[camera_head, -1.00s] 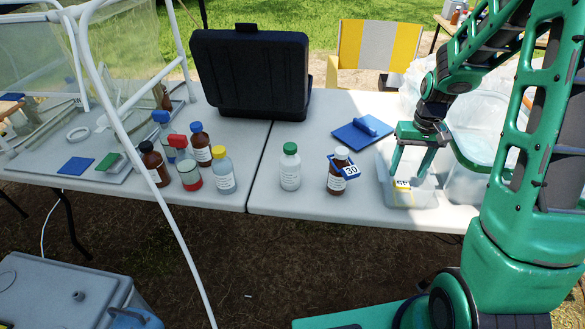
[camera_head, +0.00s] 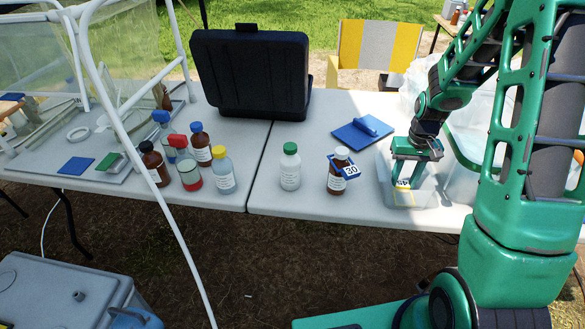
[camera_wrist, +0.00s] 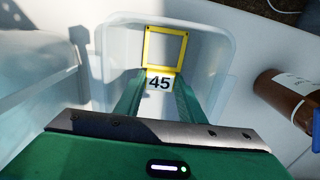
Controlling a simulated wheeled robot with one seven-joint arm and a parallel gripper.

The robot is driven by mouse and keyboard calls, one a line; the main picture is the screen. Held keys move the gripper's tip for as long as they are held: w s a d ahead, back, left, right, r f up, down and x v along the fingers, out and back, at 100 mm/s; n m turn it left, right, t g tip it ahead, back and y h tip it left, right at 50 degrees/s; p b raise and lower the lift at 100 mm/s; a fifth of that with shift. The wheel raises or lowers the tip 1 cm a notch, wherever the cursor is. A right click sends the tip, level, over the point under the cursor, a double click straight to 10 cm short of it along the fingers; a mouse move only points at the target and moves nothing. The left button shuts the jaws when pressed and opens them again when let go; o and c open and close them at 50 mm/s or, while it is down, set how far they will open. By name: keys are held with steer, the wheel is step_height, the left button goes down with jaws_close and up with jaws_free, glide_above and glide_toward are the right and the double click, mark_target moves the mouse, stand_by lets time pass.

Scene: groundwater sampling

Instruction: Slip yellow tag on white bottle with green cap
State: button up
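The white bottle with the green cap (camera_head: 290,170) stands upright on the table, left of the brown bottle with the blue tag, with no tag around it. The yellow tag (camera_head: 404,184) is in a clear bin; the wrist view shows its square yellow frame and white plate marked 45 (camera_wrist: 160,82). My gripper (camera_head: 404,176) is down at the bin, pointing at the tag. In the wrist view its two green fingers (camera_wrist: 160,92) are apart, one on each side of the plate. Whether they touch it cannot be told.
A brown bottle (camera_head: 337,172) wears a blue tag marked 30. A blue board (camera_head: 362,133) lies behind it. Several other bottles stand at left, including a yellow-capped one (camera_head: 223,172). A black case (camera_head: 250,75) stands at the back. The table between case and white bottle is clear.

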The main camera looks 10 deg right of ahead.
steer(key=shift+w+r, duration=0.1)
steer(key=shift+r, duration=2.9)
